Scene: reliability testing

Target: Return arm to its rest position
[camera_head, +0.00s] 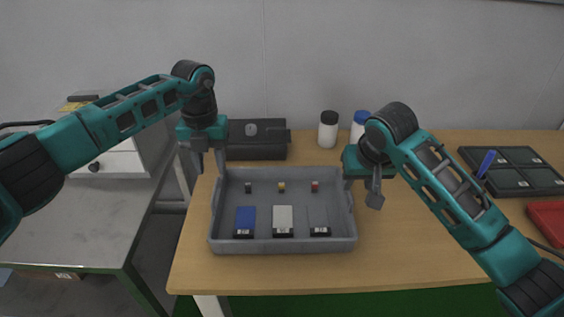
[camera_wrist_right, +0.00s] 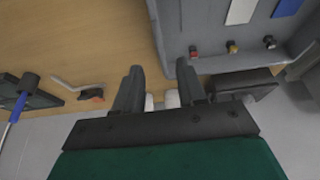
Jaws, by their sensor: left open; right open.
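My left gripper (camera_head: 208,163) is open and empty, pointing down at the back left corner of the grey tray. My right gripper (camera_head: 361,192) is open and empty beside the tray's right wall, over the wooden table. In the right wrist view its two fingers (camera_wrist_right: 158,80) stand apart with nothing between their tips. The grey tray (camera_head: 285,246) holds a blue card (camera_head: 245,217), a white card (camera_head: 283,217) and a grey card (camera_head: 319,217) in front. Behind them sit three small pieces with dark (camera_head: 248,187), yellow (camera_head: 281,187) and red (camera_head: 315,187) tops.
A black case (camera_head: 256,150), a black-capped bottle (camera_head: 328,132) and a blue-capped bottle (camera_head: 359,124) stand behind the tray. Black bins (camera_head: 515,170), a blue-handled tool (camera_head: 486,163) and a red bin (camera_head: 549,218) are at right. The table front right (camera_head: 400,255) is clear.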

